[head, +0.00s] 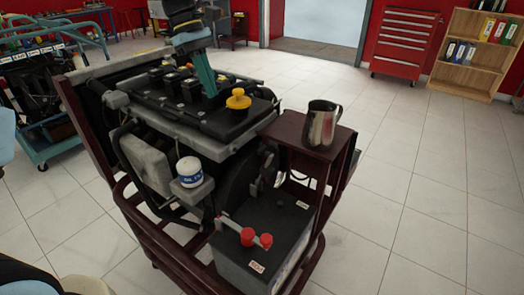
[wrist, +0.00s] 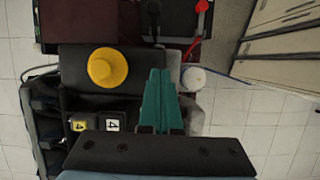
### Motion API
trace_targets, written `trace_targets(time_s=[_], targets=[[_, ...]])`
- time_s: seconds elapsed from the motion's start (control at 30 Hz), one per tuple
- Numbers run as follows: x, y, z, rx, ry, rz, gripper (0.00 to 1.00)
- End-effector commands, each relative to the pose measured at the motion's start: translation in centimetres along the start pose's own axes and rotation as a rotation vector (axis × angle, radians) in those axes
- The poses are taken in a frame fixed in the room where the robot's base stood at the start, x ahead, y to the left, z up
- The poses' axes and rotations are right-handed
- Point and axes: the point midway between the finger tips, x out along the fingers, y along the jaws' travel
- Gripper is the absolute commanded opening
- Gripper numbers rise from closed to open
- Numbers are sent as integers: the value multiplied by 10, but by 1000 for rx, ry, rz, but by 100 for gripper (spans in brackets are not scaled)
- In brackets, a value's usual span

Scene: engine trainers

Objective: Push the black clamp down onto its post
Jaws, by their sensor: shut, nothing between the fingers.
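In the wrist view a dark clamp-like shape (wrist: 153,12) shows at the top edge, on or over the battery (wrist: 178,22). A red clamp (head: 247,237) sits at the battery's front. My gripper (head: 211,94), with teal fingers, is shut and empty over the black engine cover, well away from the battery. Its fingers also show in the wrist view (wrist: 155,72).
A yellow cap (head: 238,99) stands on the engine cover right beside my fingers. A white oil filter (head: 189,171) sits at the engine's side. A metal pitcher (head: 320,125) stands on a dark red shelf (head: 285,128) behind the battery. Open floor lies to the right.

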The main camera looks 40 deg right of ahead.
Motion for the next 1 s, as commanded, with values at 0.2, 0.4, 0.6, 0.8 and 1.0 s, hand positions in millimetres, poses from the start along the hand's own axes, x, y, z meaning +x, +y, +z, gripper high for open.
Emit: trace_targets(time_s=[0.2, 0.4, 0.6, 0.8, 1.0], targets=[[10, 26, 25, -8, -35, -27, 0], [9, 27, 26, -10, -38, -28, 0], [12, 26, 26, -10, -38, -28, 0], [34, 25, 28, -10, -39, -30, 0], [74, 24, 30, -11, -40, -32, 0]])
